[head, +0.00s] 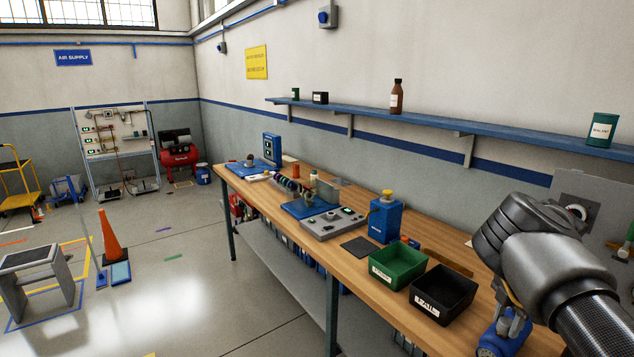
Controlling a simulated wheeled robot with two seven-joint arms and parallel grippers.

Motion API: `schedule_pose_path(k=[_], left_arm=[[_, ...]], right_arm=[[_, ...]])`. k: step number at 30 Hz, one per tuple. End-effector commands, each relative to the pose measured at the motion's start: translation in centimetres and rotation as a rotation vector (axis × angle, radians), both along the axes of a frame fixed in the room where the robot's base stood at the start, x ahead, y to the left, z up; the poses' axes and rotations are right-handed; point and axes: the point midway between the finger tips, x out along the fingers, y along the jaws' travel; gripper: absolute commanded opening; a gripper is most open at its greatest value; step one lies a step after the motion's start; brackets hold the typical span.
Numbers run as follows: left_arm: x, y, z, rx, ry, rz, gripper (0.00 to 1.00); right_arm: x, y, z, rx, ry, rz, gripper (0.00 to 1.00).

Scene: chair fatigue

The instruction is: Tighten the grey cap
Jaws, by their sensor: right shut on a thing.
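My right gripper (505,232) is at the right, above the near end of the wooden workbench (365,285). Its dark grey housing and wrist cover much of that corner. Its fingertips do not show clearly. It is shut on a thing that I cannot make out. A blue part with a round ribbed face (492,343) shows just below it at the bench edge; I cannot tell whether they touch. I cannot pick out the grey cap. My left gripper is not in view.
A green bin (398,268) and a black bin (443,297) stand left of my gripper. Behind them is a blue box with a yellow top (385,220). A grey panel (600,190) stands behind my wrist, and a blue shelf (450,126) runs above.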

Motion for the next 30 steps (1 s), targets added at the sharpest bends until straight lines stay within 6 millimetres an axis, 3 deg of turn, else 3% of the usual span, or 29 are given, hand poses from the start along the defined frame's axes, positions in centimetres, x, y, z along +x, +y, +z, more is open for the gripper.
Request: schedule_pose_path(k=[5,13,21,30], left_arm=[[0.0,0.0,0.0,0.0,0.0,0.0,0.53],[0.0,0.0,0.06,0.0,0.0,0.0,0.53],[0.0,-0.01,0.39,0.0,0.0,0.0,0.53],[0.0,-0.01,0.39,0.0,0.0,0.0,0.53]], right_arm=[[0.04,0.01,0.02,0.0,-0.001,0.002,0.53],[0.01,-0.01,0.03,0.0,0.0,0.034,0.53],[-0.01,0.01,0.03,-0.001,0.001,0.334,0.53],[0.01,0.04,0.02,0.0,0.0,0.367,0.53]])
